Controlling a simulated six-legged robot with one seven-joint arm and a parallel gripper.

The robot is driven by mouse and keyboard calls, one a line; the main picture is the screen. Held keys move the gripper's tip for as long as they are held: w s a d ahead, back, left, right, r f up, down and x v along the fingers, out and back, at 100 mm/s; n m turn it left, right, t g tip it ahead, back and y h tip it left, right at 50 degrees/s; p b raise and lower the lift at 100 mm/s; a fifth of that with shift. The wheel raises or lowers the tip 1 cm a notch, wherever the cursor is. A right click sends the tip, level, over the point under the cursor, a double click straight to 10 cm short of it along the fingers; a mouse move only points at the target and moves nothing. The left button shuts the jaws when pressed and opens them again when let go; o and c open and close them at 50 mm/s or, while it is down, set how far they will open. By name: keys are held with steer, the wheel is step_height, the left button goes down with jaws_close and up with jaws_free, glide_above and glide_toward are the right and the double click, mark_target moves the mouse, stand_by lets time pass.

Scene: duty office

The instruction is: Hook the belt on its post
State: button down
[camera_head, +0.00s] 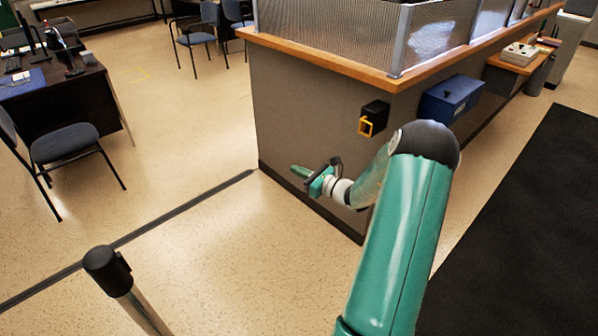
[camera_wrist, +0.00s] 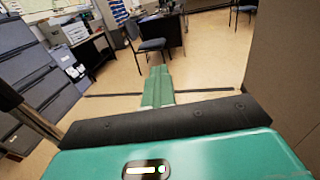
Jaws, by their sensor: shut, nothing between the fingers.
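The post (camera_head: 108,268) stands at the lower left of the head view, with a black cap on a metal pole. A black belt housing (camera_head: 376,112) is fixed to the grey counter wall. A yellow loop (camera_head: 366,127), which looks like the belt's end, sits at its front; no strap shows drawn out. My gripper (camera_head: 300,171) is shut and empty, below and left of the yellow loop and apart from it. Its green fingers (camera_wrist: 158,86) are together in the wrist view. A dark cap and pole at that view's left edge (camera_wrist: 9,97) look like the post.
The grey counter (camera_head: 310,125) with a wooden ledge stands beside my arm. A blue box (camera_head: 450,99) hangs on it to the right of the housing. A blue chair (camera_head: 65,144) and a dark desk (camera_head: 70,97) are at left. Open floor lies between post and counter.

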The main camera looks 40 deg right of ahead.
steer(key=c, duration=2.1)
jaws_free()
steer(key=o, duration=0.4)
steer(key=shift+s, duration=0.1)
steer(key=v, duration=1.3)
steer(key=shift+s+d, duration=0.1)
steer(key=shift+s, duration=0.2)
steer(key=shift+o, duration=0.4)
